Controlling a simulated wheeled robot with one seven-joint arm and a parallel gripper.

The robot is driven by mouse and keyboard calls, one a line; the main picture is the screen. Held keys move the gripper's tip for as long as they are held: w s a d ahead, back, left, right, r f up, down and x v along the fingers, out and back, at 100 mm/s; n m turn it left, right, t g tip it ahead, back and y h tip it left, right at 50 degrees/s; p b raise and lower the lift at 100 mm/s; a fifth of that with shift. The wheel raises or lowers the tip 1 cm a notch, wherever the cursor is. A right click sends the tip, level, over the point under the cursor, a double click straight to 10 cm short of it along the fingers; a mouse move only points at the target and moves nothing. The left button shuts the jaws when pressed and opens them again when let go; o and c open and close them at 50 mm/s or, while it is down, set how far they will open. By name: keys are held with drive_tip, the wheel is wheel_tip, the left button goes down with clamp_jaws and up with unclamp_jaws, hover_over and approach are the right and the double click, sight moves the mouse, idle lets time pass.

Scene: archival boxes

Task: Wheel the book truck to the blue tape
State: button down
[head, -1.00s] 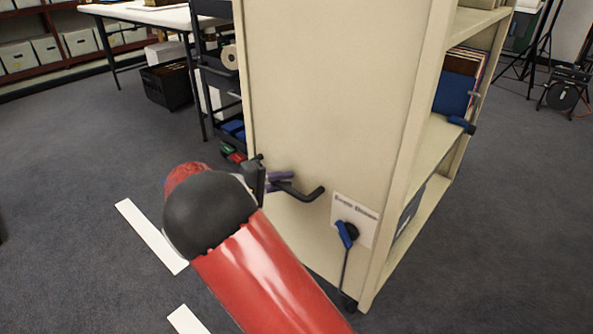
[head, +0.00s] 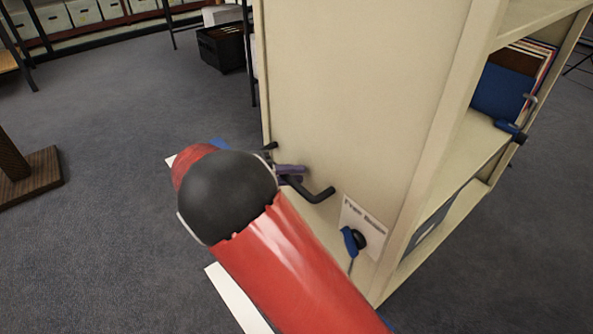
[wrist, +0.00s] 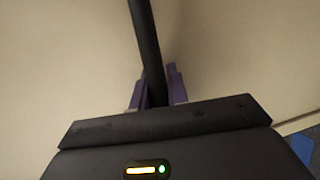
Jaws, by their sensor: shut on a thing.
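The book truck (head: 365,90) is a tall cream shelf unit, with its flat end panel facing me and open shelves on its right side. A black bar handle (head: 318,194) sticks out from the panel. My gripper (head: 290,175) is shut on this handle; its purple fingers stand on both sides of the black bar (wrist: 147,45) in the wrist view. My red arm and black joint hide part of the panel's lower left and the floor there.
A brown post on a square base (head: 30,178) stands at the left. A black crate (head: 222,48) and shelves of boxes (head: 55,18) are at the back. Open grey carpet lies left. A blue clamp (head: 511,130) juts from the truck's shelf.

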drive_tip(key=shift+a+f, duration=0.1)
drive_tip(key=c, duration=1.6)
unclamp_jaws()
drive_tip(key=shift+c, duration=0.2)
drive_tip(key=p+v, duration=0.1)
drive_tip(key=v, duration=0.7)
